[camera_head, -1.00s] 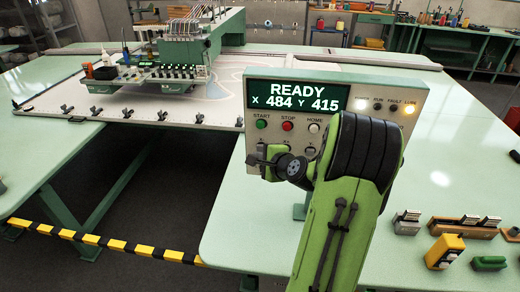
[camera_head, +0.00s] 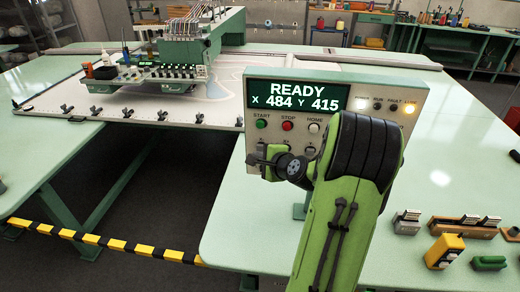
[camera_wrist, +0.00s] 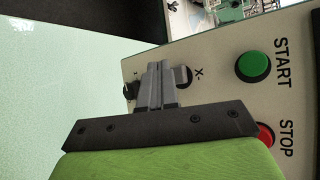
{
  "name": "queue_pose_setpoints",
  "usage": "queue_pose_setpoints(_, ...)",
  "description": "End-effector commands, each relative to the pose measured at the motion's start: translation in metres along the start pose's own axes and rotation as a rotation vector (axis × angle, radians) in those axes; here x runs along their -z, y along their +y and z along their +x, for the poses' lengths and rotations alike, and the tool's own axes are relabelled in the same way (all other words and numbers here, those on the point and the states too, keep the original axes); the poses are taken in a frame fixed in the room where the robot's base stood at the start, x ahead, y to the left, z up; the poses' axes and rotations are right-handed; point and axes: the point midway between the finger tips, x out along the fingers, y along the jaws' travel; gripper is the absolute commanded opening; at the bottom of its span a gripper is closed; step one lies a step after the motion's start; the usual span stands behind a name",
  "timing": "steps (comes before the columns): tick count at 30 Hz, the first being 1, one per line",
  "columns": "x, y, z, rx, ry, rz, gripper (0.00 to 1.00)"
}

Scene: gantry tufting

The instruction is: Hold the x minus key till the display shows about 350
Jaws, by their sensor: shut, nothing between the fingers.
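The control panel (camera_head: 228,128) stands on the pale green table, facing me. Its display (camera_head: 294,96) reads READY, X 484, Y 415. In the wrist view, the x minus key (camera_wrist: 184,77) is a dark key beside its "X-" label, just right of my fingertips (camera_wrist: 160,68). Another dark key (camera_wrist: 129,91) is left of them, its label mostly hidden. My gripper (camera_head: 254,161) is shut and empty, close to the panel face at the lower left. I cannot tell whether the fingertips touch the panel or a key.
The green START button (camera_head: 261,124), red STOP button (camera_head: 287,126) and white HOME button (camera_head: 313,127) are above my gripper. One lamp (camera_head: 409,109) at the panel's right glows. Small blocks and a yellow device (camera_head: 445,251) lie at right. The gantry machine (camera_head: 180,60) stands behind.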

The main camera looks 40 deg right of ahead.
Motion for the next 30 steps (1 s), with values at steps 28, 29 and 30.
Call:
queue_pose_setpoints(28, 0.0043, -0.0046, 0.0059, 0.000, 0.000, 0.000, 0.00)
queue_pose_setpoints(29, 0.0043, -0.0045, 0.0059, 0.000, 0.000, 0.000, 0.00)
queue_pose_setpoints(30, 0.0043, -0.0045, 0.0059, 0.000, 0.000, 0.000, 0.00)
